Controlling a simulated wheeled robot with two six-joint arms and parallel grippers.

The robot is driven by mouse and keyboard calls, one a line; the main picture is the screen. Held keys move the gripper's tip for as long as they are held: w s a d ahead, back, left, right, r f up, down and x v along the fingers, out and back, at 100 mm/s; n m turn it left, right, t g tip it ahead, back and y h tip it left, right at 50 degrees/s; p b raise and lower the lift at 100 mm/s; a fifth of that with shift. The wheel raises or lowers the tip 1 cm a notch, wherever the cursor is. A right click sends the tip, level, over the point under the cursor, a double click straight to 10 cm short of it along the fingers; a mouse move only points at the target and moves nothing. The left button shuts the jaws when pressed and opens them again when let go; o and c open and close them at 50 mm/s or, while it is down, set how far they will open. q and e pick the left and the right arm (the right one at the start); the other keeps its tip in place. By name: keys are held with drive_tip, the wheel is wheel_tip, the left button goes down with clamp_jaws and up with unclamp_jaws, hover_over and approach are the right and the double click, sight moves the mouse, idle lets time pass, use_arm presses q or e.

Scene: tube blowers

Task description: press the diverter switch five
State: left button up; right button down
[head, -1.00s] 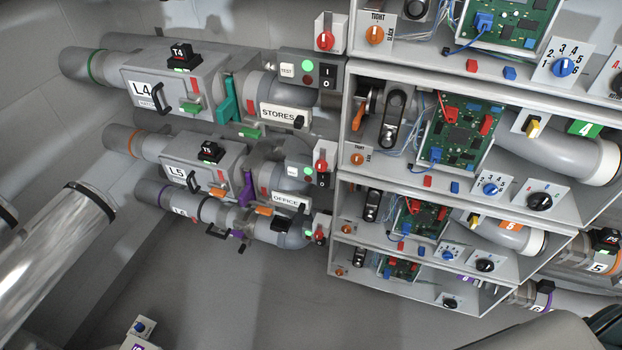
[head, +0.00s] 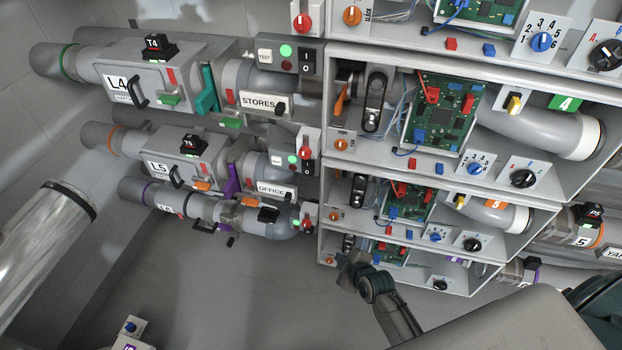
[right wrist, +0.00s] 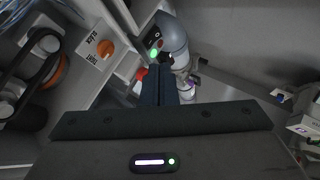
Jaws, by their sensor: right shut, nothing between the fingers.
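A small yellow switch (head: 461,201) sits on a white plate left of the orange tag 5 (head: 494,205), in the third bay from the top. I cannot tell for certain that it is the diverter switch five. My right gripper (head: 350,264) is in front of the lower left corner of the bay stack, left of and below that switch and apart from it. In the right wrist view its dark fingers (right wrist: 159,88) are together and empty. My left gripper is not in view.
Open bays hold green circuit boards (head: 441,113), coloured buttons and rotary knobs (head: 523,178). Left of them are grey pipes and the L5 box (head: 168,165). An orange tight/slack knob (right wrist: 105,48) shows in the right wrist view.

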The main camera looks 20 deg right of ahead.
sight(304, 171)
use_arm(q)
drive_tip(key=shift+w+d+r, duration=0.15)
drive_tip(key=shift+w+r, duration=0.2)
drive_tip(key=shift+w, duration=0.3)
use_arm(e)
drive_tip(key=w+a+r+n+t+y, duration=0.1)
drive_tip(key=w+r+n+t, duration=0.1)
drive_tip(key=r, duration=0.9)
drive_tip(key=w+a+r+n+t+y, duration=0.1)
drive_tip(key=r+n, duration=0.3)
drive_tip(key=r, duration=0.8)
drive_tip(key=shift+w+a+r+t, duration=0.25)
drive_tip(key=shift+w+a+t, duration=0.35)
drive_tip(key=shift+w+a, duration=0.15)
